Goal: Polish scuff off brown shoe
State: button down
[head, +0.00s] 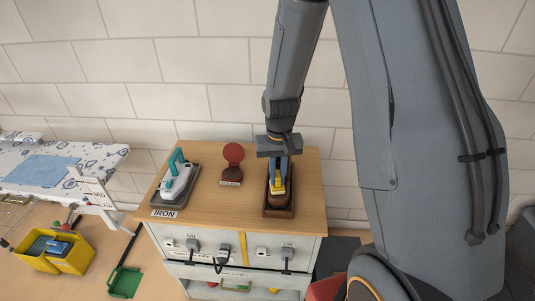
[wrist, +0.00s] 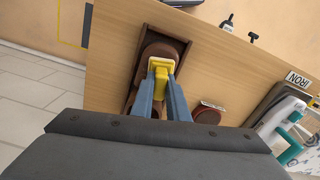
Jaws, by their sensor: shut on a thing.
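My gripper (head: 279,172) reaches down over the right part of the wooden cabinet top. In the wrist view, its two blue fingers (wrist: 161,84) are shut on a yellow block-like thing (wrist: 158,72), which also shows in the head view (head: 278,187). The brown shoe (wrist: 163,48) lies under it in a dark brown tray (head: 279,214). The yellow thing is over the shoe; I cannot tell whether they touch. The fingers and the yellow thing hide part of the shoe, and no scuff can be made out.
Left of the tray, a round tin with brown contents (head: 231,173) has its red lid (head: 233,152) raised. A white and teal iron (head: 174,183) rests on a dark stand further left. Bare wood lies between them. Sockets with plugs (head: 224,250) line the cabinet front.

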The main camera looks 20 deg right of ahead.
jog(key=shift+w+a, duration=0.3)
jog(key=shift+a, duration=0.45)
jog(key=shift+w+a, duration=0.15)
jog(key=shift+a, duration=0.25)
jog(key=shift+a+r+p, duration=0.1)
jog(key=shift+r+p, duration=0.1)
jog(key=shift+p, duration=0.2)
notch_tip(320, 180, up, 3)
jog(key=shift+f+p, duration=0.1)
jog(key=shift+p, duration=0.55)
notch_tip(320, 180, up, 5)
jog(key=p, duration=0.3)
jog(key=shift+p, duration=0.3)
jog(key=shift+f, duration=0.15)
